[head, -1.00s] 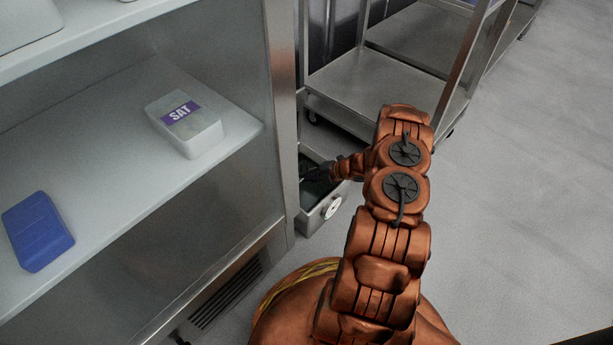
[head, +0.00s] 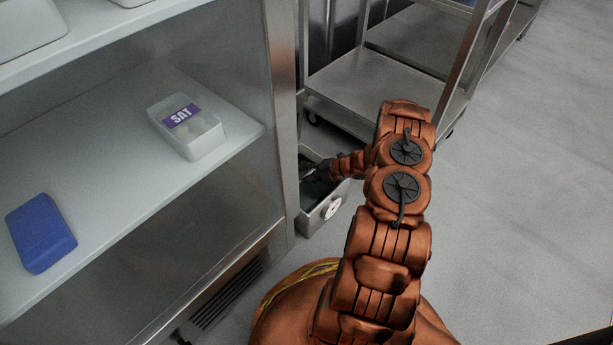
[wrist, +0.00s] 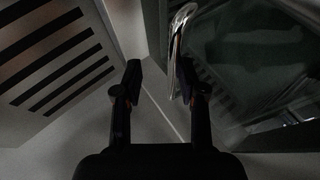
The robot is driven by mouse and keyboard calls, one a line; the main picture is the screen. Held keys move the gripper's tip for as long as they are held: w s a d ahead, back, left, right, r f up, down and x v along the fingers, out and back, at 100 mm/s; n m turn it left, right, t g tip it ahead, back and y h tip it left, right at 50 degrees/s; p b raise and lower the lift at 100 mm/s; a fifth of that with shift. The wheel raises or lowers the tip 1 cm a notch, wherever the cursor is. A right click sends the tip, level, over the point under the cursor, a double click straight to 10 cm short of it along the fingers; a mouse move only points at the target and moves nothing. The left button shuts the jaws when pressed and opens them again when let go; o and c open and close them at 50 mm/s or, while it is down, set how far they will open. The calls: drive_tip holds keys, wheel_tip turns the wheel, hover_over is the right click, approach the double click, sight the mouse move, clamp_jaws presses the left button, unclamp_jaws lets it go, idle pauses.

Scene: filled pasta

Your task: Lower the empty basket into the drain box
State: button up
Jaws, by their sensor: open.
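The drain box (head: 322,213) is a grey metal box on the floor beside the cabinet, with a white round disc on its front. My gripper (head: 312,172) reaches down over its dark opening. In the wrist view my gripper (wrist: 159,85) is open, its two black fingers apart. A shiny bent metal handle (wrist: 179,32), which looks like the basket's, stands against the inner side of the right finger. Dark greenish walls and wire-like lines show at the right, too dim to tell basket from box.
The open cabinet (head: 283,120) stands close on the left, with a tub marked SAT (head: 187,127) and a blue block (head: 40,232) on its shelf. Its floor-level grille (wrist: 55,50) is near the gripper. A steel cart (head: 370,95) stands behind. The floor at right is clear.

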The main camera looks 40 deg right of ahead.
wheel_tip(320, 180, up, 14)
drive_tip(key=p, duration=0.4)
drive_tip(key=shift+p, duration=0.3)
idle(0.6)
idle(0.3)
